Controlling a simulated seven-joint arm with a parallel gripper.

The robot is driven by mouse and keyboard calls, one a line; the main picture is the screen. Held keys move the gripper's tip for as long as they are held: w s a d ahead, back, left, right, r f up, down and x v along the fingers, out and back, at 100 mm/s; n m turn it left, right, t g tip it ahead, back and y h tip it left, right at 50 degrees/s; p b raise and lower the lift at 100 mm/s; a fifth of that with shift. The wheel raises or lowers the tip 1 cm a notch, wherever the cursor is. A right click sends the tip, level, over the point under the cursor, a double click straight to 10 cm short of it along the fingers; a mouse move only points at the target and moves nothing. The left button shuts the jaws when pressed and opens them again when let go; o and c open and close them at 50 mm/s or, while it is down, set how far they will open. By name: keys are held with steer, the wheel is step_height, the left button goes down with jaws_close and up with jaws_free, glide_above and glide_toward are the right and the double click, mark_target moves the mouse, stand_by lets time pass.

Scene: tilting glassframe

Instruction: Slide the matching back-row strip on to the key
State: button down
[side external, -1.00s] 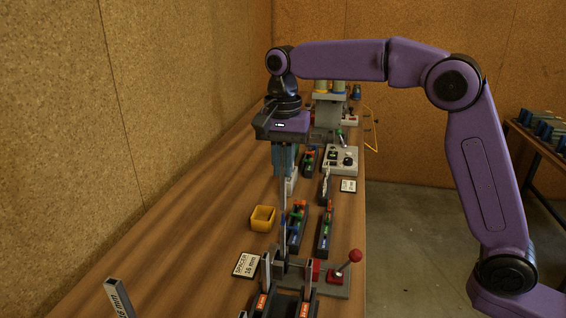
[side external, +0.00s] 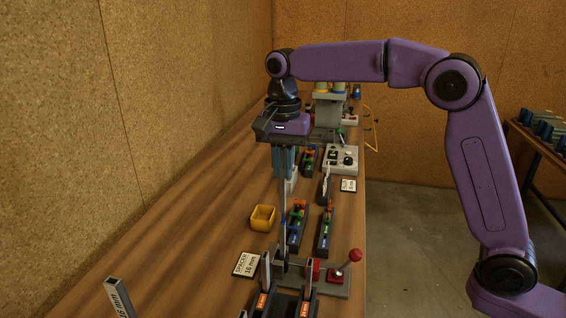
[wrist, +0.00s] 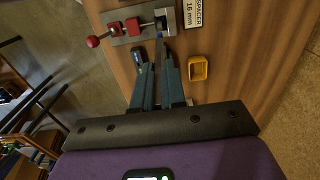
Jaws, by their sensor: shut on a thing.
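Two dark blocks carry red, green and blue pieces: a left block (side external: 296,229) and a right block (side external: 326,232), both nearer the camera than my gripper. A further such block (side external: 310,160) lies beyond it. Which piece matches the key, I cannot tell.
A yellow bin (side external: 263,219) stands left of the blocks. A red-knobbed clamp (side external: 338,275) and a "SPACER 16 mm" card (side external: 246,265) lie nearer the camera. A grey control box (side external: 341,160) stands at the back right. The bench's left side is mostly clear.

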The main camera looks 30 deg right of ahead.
steer(key=shift+f, duration=1.55)
steer(key=c, duration=1.1)
jaws_free()
steer(key=shift+r, duration=0.1)
step_height(320, 180, up, 12)
steer(key=shift+s, duration=0.1)
